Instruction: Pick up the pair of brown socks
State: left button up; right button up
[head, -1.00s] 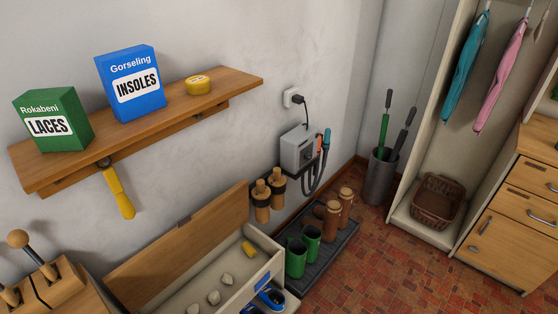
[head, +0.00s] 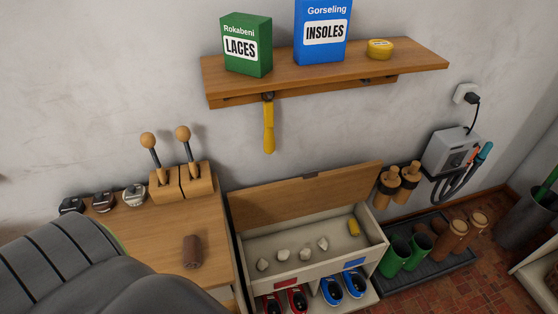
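A small brown roll (head: 192,251), which looks like the rolled pair of brown socks, lies on the wooden cabinet top (head: 150,225). It is toward the front right of that top, with bare wood around it. Neither of my grippers is in view.
A dark grey ribbed object (head: 75,280) fills the lower left corner. A shelf (head: 330,72) hangs above.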

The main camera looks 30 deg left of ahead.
aim_at(192, 243)
jog(key=u, duration=1.95)
jog(key=k+l+u, duration=0.2)
jog(key=l, duration=1.05)
jog(key=i, duration=0.1)
